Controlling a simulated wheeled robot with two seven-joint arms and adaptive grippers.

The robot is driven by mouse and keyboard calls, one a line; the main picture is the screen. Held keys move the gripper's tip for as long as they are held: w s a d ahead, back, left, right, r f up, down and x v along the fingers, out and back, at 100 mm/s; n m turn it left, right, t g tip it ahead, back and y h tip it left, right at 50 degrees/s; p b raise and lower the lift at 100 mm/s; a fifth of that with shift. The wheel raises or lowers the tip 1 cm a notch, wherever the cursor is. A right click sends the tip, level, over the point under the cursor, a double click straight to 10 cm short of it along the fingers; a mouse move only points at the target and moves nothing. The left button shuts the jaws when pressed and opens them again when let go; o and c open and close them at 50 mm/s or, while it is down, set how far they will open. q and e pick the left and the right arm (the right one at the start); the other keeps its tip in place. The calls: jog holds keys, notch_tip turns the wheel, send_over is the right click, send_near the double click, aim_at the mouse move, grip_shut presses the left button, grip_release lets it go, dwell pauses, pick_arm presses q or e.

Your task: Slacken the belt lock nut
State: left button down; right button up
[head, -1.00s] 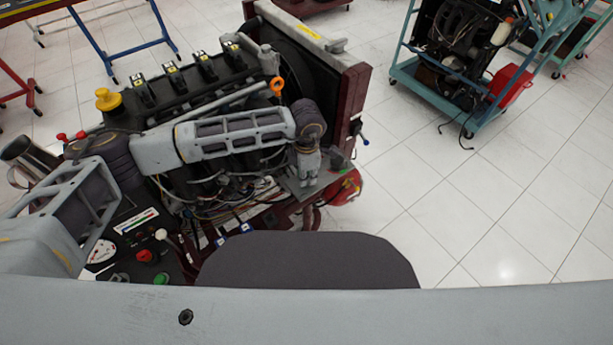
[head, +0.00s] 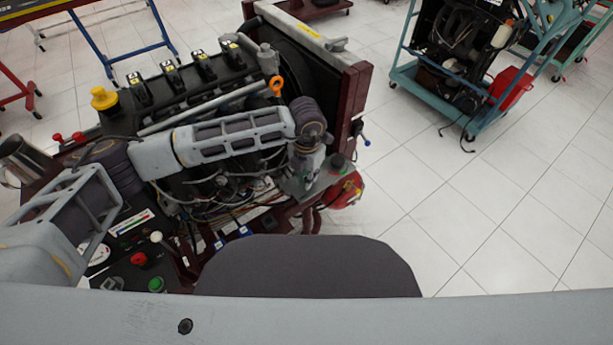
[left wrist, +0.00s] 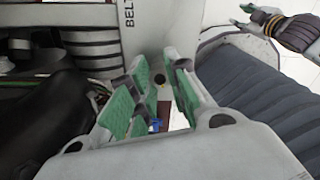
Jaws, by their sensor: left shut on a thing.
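My left gripper (head: 302,182) is at the front right corner of the engine trainer (head: 200,92), pointing down. In the left wrist view its green-padded fingers (left wrist: 160,88) are closed in on a small dark round part with a brass tint, which I take for the belt lock nut (left wrist: 160,80). The nut sits by a pale panel (left wrist: 158,30) with lettering that begins "BELT". The fingers hide most of the nut, and it cannot be made out in the head view. What looks like my right gripper (left wrist: 243,16) shows small at the upper right of the left wrist view, apart from the trainer.
A control panel with a red button (head: 139,259) and a green button (head: 156,285) lies at the trainer's near left. Loose wires (head: 215,205) run under my left arm. A teal cart (head: 432,97) stands at the back right. The tiled floor on the right is clear.

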pick_arm(q)
jog(key=shift+n, duration=0.4)
jog(key=c, duration=1.3)
grip_release()
jog(key=shift+r, duration=6)
